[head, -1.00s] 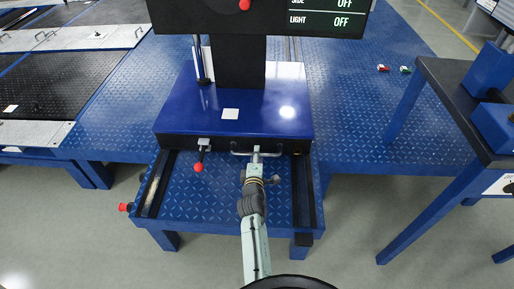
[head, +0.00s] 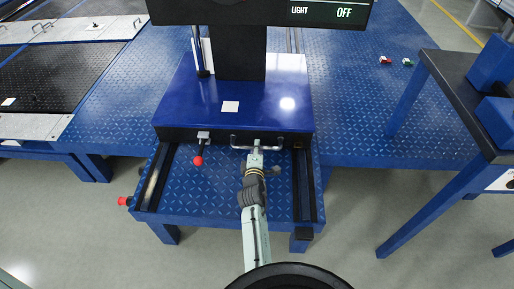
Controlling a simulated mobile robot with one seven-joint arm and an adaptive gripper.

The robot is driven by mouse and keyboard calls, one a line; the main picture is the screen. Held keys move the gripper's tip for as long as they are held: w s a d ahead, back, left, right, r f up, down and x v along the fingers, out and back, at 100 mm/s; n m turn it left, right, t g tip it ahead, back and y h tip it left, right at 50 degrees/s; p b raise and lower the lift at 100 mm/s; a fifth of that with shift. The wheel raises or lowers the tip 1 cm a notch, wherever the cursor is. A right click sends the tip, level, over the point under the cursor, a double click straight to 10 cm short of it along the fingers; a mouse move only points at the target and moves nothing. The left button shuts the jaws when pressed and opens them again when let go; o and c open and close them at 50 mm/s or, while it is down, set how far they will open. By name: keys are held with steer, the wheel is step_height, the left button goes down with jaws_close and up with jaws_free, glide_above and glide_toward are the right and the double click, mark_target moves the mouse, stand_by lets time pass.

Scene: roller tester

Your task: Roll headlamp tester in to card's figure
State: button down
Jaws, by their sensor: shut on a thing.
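My gripper (head: 256,146) is shut on the pale bar handle (head: 238,147) at the tester's front.
A red-tipped lever (head: 198,160) sticks out left of the handle. A red knob (head: 124,201) is at the platform's left side. A dark-topped table (head: 455,85) with blue blocks stands at the right. Two tiny cars (head: 385,60) lie behind. Grey floor is open in front.

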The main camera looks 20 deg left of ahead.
steer(key=shift+r, duration=0.1)
stand_by(0.5)
steer(key=shift+s, duration=0.3)
steer(key=c, duration=1.6)
jaws_free()
steer(key=shift+d, duration=0.1)
steer(key=shift+o, duration=0.2)
steer(key=v, duration=0.7)
steer(key=shift+s, duration=0.25)
